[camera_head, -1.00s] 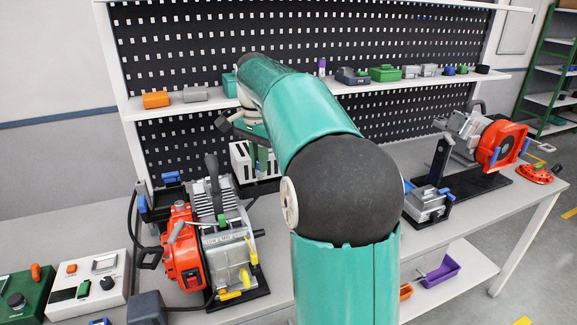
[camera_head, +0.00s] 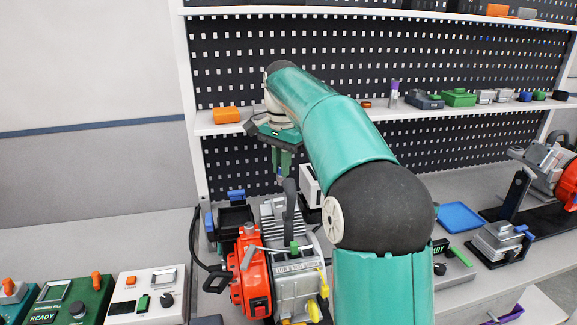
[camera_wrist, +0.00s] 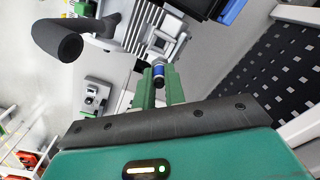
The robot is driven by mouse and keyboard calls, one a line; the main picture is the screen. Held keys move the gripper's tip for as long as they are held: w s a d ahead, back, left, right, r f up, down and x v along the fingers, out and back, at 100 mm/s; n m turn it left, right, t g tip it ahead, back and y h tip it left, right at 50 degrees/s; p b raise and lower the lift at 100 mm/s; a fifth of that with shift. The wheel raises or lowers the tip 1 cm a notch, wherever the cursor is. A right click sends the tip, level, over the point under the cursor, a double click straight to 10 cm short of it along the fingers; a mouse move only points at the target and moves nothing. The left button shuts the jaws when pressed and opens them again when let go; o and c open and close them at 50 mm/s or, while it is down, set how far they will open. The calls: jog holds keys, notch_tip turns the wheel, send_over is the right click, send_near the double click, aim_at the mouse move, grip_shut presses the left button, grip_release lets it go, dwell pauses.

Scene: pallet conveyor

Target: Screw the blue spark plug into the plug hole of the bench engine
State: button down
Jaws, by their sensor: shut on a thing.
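The bench engine (camera_head: 296,268), with an orange-red side housing, grey finned block and black handle, stands on the bench left of my arm. My gripper (camera_head: 282,170) is above and behind the engine in the head view, pointing down. In the wrist view my gripper (camera_wrist: 159,82) has its green fingers shut on the blue spark plug (camera_wrist: 158,71). The plug's far end points toward a grey metal part of the engine (camera_wrist: 168,48). I cannot tell whether it touches. The plug hole itself cannot be made out.
A white slotted holder (camera_head: 310,186) stands behind the engine, partly hidden by my arm. A black stand with blue parts (camera_head: 235,213) is left of it. White (camera_head: 146,295) and green (camera_head: 72,303) control boxes sit at front left. A shelf (camera_head: 222,128) runs above the bench.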

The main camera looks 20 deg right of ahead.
aim_at(281, 184)
jog(key=shift+w+a+f, duration=0.1)
jog(key=shift+w+f, duration=0.15)
jog(key=shift+f, duration=0.1)
jog(key=shift+s, duration=0.25)
jog(key=shift+w+f, duration=0.15)
jog(key=shift+f, duration=0.45)
jog(key=shift+s+f, duration=0.2)
jog(key=shift+f, duration=0.15)
jog(key=shift+w+f, duration=0.15)
jog(key=shift+f, duration=2.65)
jog(key=shift+f, duration=0.1)
